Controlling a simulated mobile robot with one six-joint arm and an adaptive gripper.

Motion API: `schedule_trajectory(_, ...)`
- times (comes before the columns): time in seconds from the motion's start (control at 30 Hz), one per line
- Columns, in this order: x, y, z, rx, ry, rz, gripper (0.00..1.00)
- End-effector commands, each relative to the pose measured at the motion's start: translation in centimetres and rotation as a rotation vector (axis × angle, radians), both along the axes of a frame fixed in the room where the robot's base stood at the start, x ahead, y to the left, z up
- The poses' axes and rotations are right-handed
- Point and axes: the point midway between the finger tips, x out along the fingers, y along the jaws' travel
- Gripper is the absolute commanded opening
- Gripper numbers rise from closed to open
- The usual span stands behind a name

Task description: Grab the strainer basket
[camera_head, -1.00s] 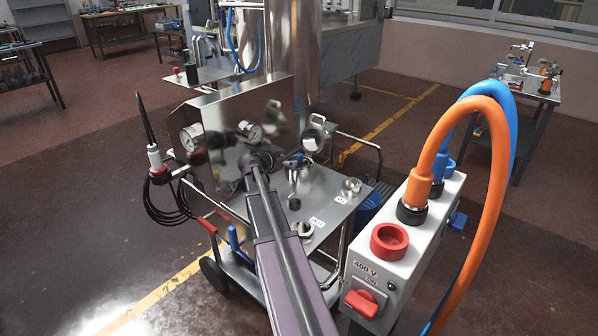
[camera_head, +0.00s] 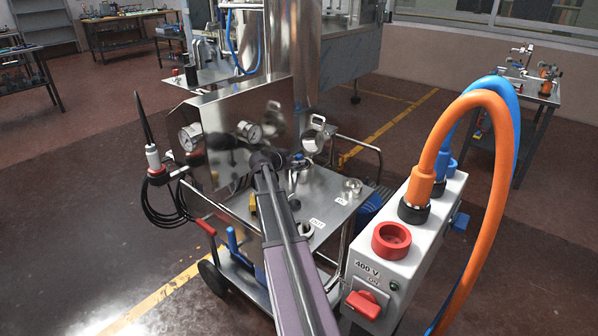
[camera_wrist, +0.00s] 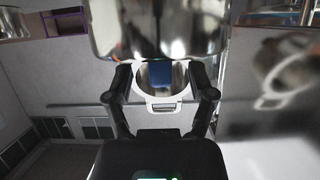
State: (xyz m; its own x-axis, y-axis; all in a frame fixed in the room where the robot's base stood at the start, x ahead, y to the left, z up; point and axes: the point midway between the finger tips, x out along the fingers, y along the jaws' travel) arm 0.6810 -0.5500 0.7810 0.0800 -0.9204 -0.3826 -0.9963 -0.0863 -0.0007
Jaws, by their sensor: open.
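A steel cup-like part with a ring-shaped rim and a loop handle (camera_head: 315,136), which looks like the strainer basket, stands beside the polished steel housing in the head view. In the wrist view a round steel rim with a pale handle tab (camera_wrist: 163,104) lies between my fingers; I cannot tell for certain that it is the same part. A blue patch shows inside it. My gripper (camera_wrist: 161,82) is open, one black finger on each side of the rim. In the head view my gripper (camera_head: 291,166) is small, dark and partly hidden by my arm.
A large steel cylinder (camera_wrist: 158,28) fills the top of the wrist view, close above the fingertips. A steel trolley top (camera_head: 325,205) carries a small steel cup (camera_head: 352,186). A grey 400 V box (camera_head: 390,265) with thick orange and blue hoses stands at right.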

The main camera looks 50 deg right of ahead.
Motion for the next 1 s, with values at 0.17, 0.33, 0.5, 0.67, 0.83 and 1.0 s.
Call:
schedule_trajectory(0.17, 0.2, -1.9, -1.0, 0.001, 0.0, -0.001, 0.71)
schedule_trajectory(0.33, 0.3, -2.3, -1.0, 0.0, 0.001, 0.0, 0.71)
schedule_trajectory(0.5, 0.2, -2.3, -1.0, 0.0, 0.001, 0.0, 0.71)
schedule_trajectory(0.67, 0.2, -2.3, -1.0, 0.0, 0.001, 0.0, 0.71)
schedule_trajectory(0.83, 0.2, -2.3, -1.0, 0.0, 0.001, 0.0, 0.71)
schedule_trajectory(1.0, 0.2, -2.3, -1.0, 0.0, 0.001, 0.0, 0.21)
